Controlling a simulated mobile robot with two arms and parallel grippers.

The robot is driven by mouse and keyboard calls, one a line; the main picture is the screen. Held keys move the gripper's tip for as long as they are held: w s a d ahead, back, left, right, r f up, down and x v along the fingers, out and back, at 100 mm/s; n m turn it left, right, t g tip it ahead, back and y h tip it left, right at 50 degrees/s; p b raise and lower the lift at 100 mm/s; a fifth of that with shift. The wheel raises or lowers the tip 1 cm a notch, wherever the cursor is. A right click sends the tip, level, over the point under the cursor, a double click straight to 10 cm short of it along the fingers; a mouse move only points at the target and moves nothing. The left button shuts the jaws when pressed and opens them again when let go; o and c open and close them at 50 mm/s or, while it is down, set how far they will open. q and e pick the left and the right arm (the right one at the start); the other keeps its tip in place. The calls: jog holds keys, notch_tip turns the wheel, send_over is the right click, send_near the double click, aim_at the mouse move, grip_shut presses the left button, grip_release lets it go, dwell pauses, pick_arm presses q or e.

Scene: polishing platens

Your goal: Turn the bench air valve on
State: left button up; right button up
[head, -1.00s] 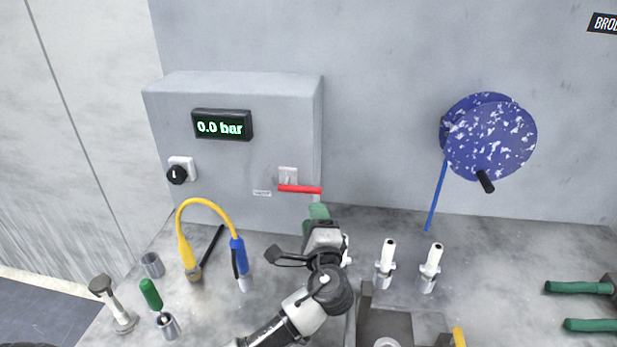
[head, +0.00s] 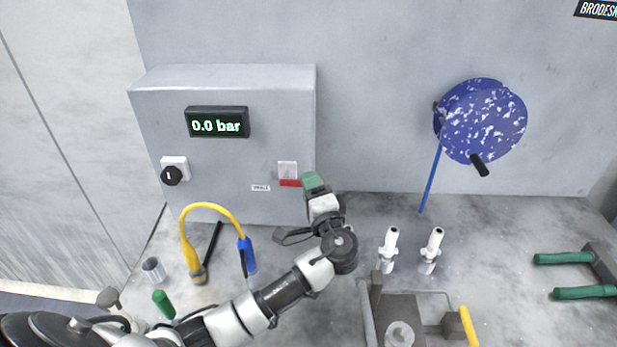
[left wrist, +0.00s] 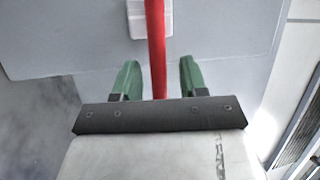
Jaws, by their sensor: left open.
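The bench air valve's red lever (head: 290,183) sits on the front of the grey wall box (head: 225,90), below a small white plate (head: 287,167). Its left part shows level in the head view; its right part is hidden behind my left gripper (head: 312,181). In the left wrist view the red lever (left wrist: 156,45) runs between the two green fingers of my left gripper (left wrist: 157,80), with a gap on each side. That gripper is open. The display (head: 217,122) on the box reads 0.0 bar. My right gripper is not in view.
A black knob (head: 172,174) sits on the box's left. Below stand a yellow-and-blue hose (head: 212,208) and a green-handled tool (head: 163,303). A blue hose reel (head: 482,122), two white nozzles (head: 411,248) and green-handled pliers (head: 575,275) are to the right.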

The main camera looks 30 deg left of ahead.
pick_arm(q)
jog(key=shift+x, duration=0.85)
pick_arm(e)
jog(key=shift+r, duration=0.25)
pick_arm(q)
grip_shut()
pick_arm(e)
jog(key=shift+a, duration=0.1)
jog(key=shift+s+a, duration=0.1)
